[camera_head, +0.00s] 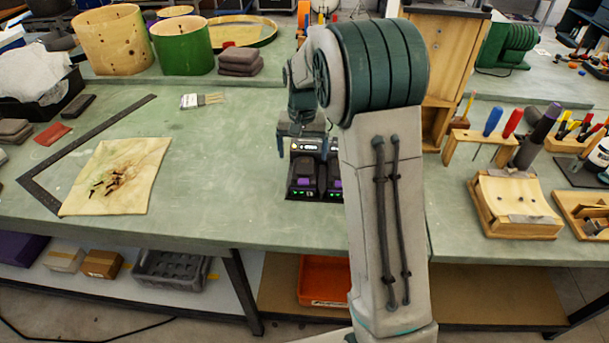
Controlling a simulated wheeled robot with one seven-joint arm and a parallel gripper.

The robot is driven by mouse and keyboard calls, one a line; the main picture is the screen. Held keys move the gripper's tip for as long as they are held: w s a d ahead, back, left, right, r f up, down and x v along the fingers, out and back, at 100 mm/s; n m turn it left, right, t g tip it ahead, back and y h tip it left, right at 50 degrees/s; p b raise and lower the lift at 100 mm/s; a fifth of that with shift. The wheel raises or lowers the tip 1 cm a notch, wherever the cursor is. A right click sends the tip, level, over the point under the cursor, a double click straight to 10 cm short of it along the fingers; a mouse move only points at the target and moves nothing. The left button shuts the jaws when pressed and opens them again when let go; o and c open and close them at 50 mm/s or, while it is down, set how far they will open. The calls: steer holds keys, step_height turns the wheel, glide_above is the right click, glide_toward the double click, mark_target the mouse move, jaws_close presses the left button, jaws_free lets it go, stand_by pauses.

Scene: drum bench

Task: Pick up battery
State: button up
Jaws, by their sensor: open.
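Black batteries with purple parts sit on a dark charger base (302,196) with small green lights, on the green bench. One battery (306,172) is at the front left of the base. Another (333,180) is partly hidden behind my arm. My gripper (303,152) is open, pointing down just above and behind the batteries. From this angle I cannot tell whether a finger touches one. A dark unit with a pale label shows between the fingers, and my arm covers the right side of this group.
A wooden cabinet (440,60), tool rack (485,143) and wooden cradle (515,207) stand to the right. Bench left of the charger is clear.

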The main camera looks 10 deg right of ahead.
mark_target(304, 170)
steer(key=f, duration=0.4)
steer(key=f+p, duration=0.1)
steer(key=f, duration=0.2)
steer(key=shift+d+f, duration=0.1)
steer(key=shift+d, duration=0.15)
steer(key=shift+w, duration=0.1)
steer(key=c, duration=1.4)
steer(key=shift+o, duration=0.2)
steer(key=shift+s+a+r, duration=0.2)
steer(key=shift+s+r, duration=0.3)
steer(key=shift+r, duration=0.1)
steer(key=s+a+r+b, duration=0.1)
steer(key=s+a+r, duration=0.1)
steer(key=s, duration=0.4)
steer(key=s+a+r+b, duration=0.1)
steer(key=s+a+r, duration=0.1)
steer(key=s+r, duration=0.3)
steer(key=shift+s, duration=0.7)
